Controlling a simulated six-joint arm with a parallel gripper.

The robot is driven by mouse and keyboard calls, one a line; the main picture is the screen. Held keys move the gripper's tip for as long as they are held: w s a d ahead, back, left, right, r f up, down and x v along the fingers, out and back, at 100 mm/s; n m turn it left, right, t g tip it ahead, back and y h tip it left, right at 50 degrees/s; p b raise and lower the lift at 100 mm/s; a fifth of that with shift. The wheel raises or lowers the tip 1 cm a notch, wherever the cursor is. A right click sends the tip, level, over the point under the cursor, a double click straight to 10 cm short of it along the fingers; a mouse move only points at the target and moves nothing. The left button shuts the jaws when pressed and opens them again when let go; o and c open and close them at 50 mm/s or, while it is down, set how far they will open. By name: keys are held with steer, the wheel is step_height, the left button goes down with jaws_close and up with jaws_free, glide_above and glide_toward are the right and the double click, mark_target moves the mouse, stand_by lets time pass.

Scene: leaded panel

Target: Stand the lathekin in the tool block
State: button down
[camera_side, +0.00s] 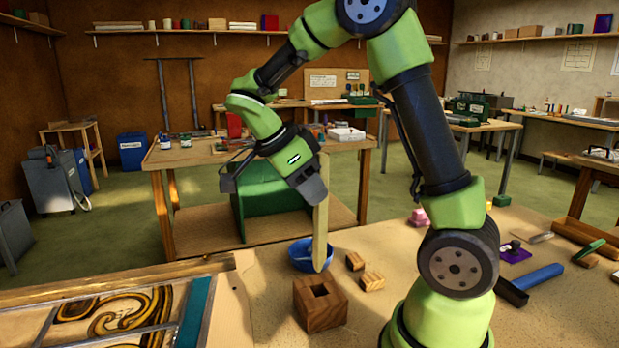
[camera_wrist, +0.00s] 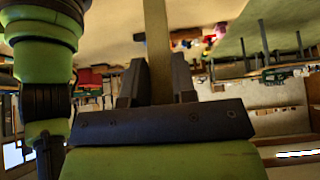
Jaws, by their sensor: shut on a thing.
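The lathekin (camera_side: 320,232), a long pale wooden strip, hangs nearly upright from my gripper (camera_side: 314,186) in the side view. My gripper is shut on its upper part. In the wrist view the lathekin (camera_wrist: 156,40) runs between the two dark fingers of my gripper (camera_wrist: 157,82). The tool block (camera_side: 322,312) is a brown wooden cube with a square hole in its top, standing on the bench. The lathekin's rounded lower end shows just above the block's back edge, apart from the hole. I cannot tell its exact depth over the block.
A blue bowl (camera_side: 301,257) stands behind the block, partly behind the lathekin. Two small wooden blocks (camera_side: 371,281) lie to the right. The leaded panel (camera_side: 110,318) lies at front left. A blue-handled hammer (camera_side: 536,279) and other tools are on the right.

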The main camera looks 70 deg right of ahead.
mark_target(315, 243)
steer(key=shift+f, duration=4.65)
steer(key=c, duration=0.8)
jaws_free()
steer(key=shift+c, duration=0.2)
